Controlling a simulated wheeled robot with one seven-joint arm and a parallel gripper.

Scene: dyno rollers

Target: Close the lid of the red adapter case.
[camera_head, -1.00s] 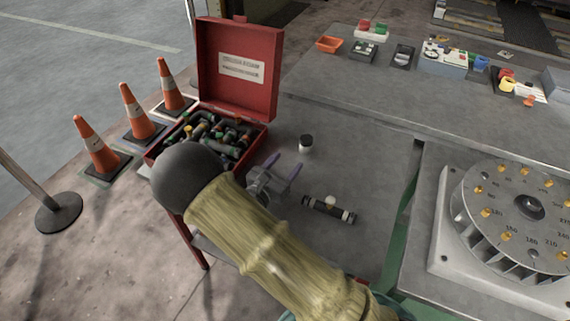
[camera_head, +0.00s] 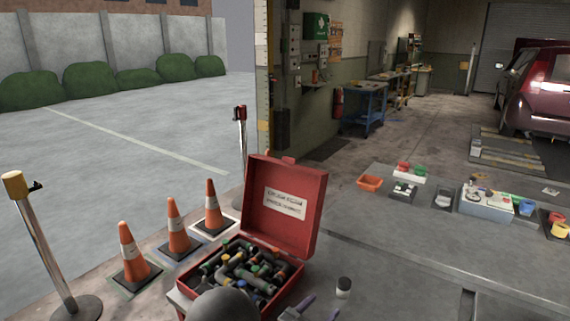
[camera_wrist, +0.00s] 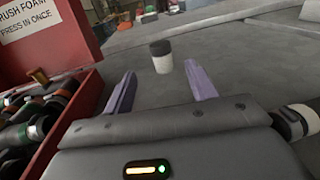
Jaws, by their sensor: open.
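The red adapter case (camera_head: 299,266) stands at the left end of the grey table with its lid (camera_head: 285,207) raised upright. A white label is on the lid's inner face. The case holds several dark adapters with coloured ends. In the wrist view the lid (camera_wrist: 62,45) and part of the case (camera_wrist: 84,103) show at the left. My gripper (camera_wrist: 160,90) is open and empty over the table, to the right of the case. My dark arm joint hides the front of the case.
A small dark-capped white jar (camera_head: 343,287) stands right of the case; it also shows ahead of my fingers (camera_wrist: 162,57). Bins and trays (camera_head: 486,202) sit at the table's back. Orange cones (camera_head: 176,227) stand left.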

